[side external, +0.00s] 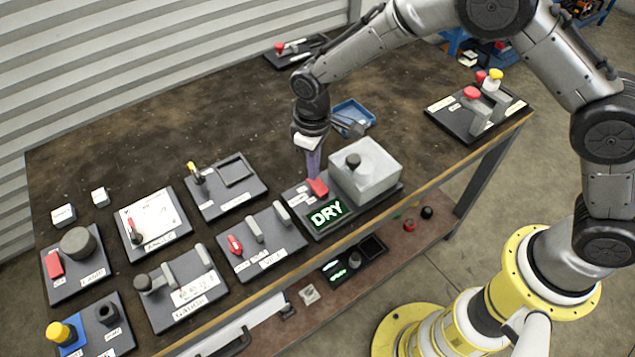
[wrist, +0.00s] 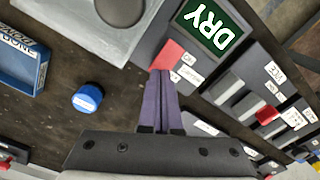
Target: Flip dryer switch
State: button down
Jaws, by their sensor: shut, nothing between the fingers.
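The dryer is a light grey box with a black knob (side external: 366,172) on a dark base plate, with a lit green DRY sign (side external: 327,214) at its front. Its red switch (side external: 317,187) sits on the plate left of the box, and it also shows in the wrist view (wrist: 168,54). My gripper (side external: 314,172) is shut and empty, pointing down with its purple fingertips right at the red switch. In the wrist view the fingertips (wrist: 161,72) overlap the lower edge of the switch. I cannot tell whether they touch it.
A blue tray (side external: 352,117) lies behind the dryer. Panels with red levers, such as the valve panel (side external: 262,243), stand close on the left. A plate with red and yellow-topped parts (side external: 480,110) is at the far right. The back middle of the table is clear.

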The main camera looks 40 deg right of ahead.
jog(key=shift+f, duration=0.75)
dwell(0.3)
jog(key=shift+r, duration=3.55)
